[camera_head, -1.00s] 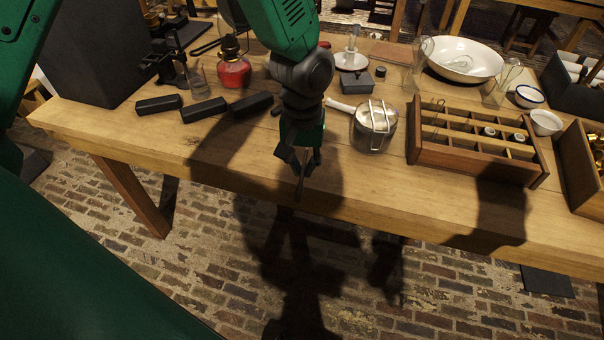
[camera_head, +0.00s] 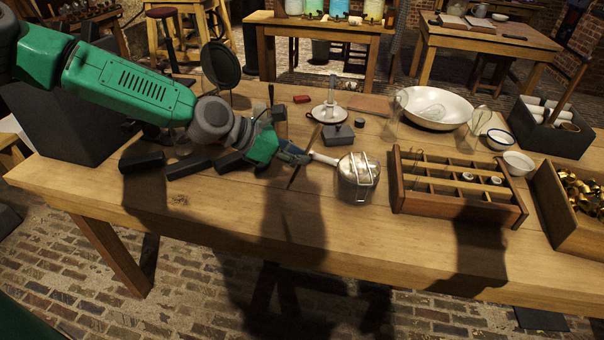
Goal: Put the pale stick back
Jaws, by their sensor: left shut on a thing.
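My left gripper (camera_head: 293,154) reaches in from the left over the table's middle, just left of the lidded metal pot (camera_head: 357,180). It is shut on a thin stick (camera_head: 292,182), which hangs tilted from the jaws, lower end to the left. The stick looks dark here, in shadow, so I cannot confirm that it is the pale one. A pale handle (camera_head: 324,158) at the pot's left lies close to the jaws; I cannot tell whether they touch. My right gripper is not in view.
A wooden compartment box (camera_head: 408,208) stands right of the pot. A dark box (camera_head: 537,139) with pale rolls is at the back right. A white basin (camera_head: 437,108), glass vessels and a white-based stand (camera_head: 328,114) are behind. The front strip of the table (camera_head: 240,215) is clear.

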